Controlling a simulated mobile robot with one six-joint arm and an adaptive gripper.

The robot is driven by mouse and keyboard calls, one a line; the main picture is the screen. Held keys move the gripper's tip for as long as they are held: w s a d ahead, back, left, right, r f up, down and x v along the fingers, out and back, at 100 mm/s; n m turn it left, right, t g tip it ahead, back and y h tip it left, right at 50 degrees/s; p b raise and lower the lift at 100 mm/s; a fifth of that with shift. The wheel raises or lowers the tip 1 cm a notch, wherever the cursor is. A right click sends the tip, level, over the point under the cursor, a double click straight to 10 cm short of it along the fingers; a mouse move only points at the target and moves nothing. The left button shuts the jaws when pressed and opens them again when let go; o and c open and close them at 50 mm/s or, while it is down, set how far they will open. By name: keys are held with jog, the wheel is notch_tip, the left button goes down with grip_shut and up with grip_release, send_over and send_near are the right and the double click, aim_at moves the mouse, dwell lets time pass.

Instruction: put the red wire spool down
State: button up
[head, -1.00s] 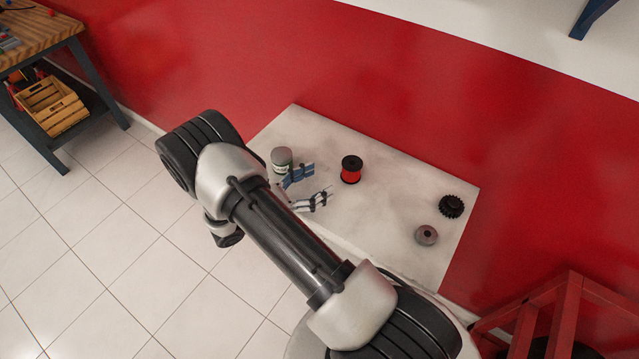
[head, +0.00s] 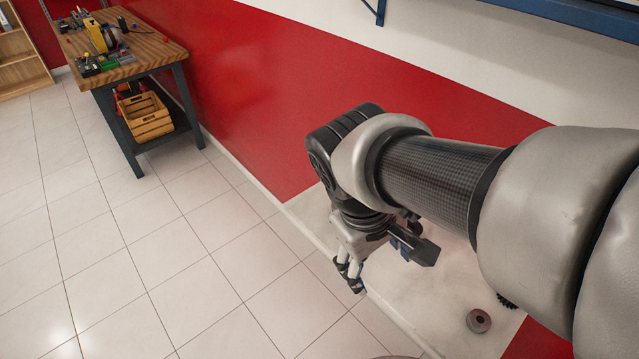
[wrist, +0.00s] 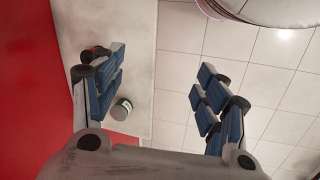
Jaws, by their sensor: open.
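The red wire spool (wrist: 92,53) shows in the wrist view at the upper left, over the pale table top. My left finger partly hides it, and it is outside the gap between the fingers. In the head view my gripper (head: 393,268) is over the front left edge of the pale table (head: 440,297).
A red wall (head: 250,95) backs the table. Open tiled floor lies left, with a wooden workbench (head: 150,47) beyond.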

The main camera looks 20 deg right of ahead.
jog(key=s+a+r+m+t+y, duration=0.2)
jog(key=a+r+t+y, duration=0.1)
jog(key=a+t, duration=0.1)
jog(key=shift+s+a+r+t, duration=0.2)
jog(key=shift+s+a+t, duration=0.15)
jog(key=shift+a, duration=0.25)
dwell(0.8)
